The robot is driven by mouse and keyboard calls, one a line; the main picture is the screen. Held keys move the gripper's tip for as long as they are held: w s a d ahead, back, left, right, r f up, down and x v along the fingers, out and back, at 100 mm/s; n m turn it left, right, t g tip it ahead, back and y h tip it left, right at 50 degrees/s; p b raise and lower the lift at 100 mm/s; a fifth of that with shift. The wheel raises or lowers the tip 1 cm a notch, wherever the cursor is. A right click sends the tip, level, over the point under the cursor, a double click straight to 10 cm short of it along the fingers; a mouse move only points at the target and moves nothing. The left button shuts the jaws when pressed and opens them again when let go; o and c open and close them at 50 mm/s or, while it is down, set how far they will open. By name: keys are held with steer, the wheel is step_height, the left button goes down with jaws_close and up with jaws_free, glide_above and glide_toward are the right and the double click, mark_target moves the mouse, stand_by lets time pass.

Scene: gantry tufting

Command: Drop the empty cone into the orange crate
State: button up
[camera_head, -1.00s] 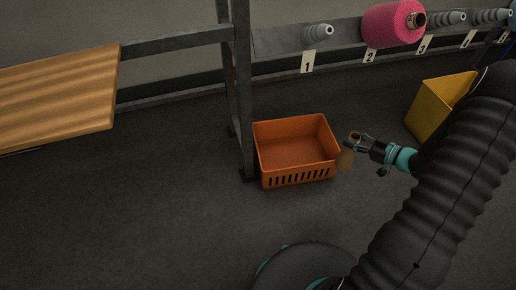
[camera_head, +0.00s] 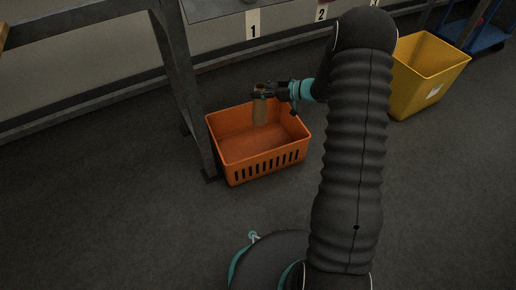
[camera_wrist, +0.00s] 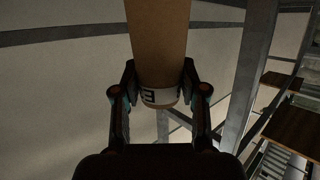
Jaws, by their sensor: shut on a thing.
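The crate looks empty.
A grey metal frame leg (camera_head: 185,85) stands right beside the crate's left side. A yellow bin (camera_head: 425,75) is at the right, with a blue cart (camera_head: 475,30) behind it. Number plates 1 (camera_head: 253,24) and 2 (camera_head: 322,11) hang above. Floor in front is clear.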

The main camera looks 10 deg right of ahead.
steer(key=shift+f+p, duration=1)
steer(key=shift+f, duration=1.85)
steer(key=o, duration=1.1)
steer(key=shift+o, duration=0.2)
steer(key=v, duration=1.2)
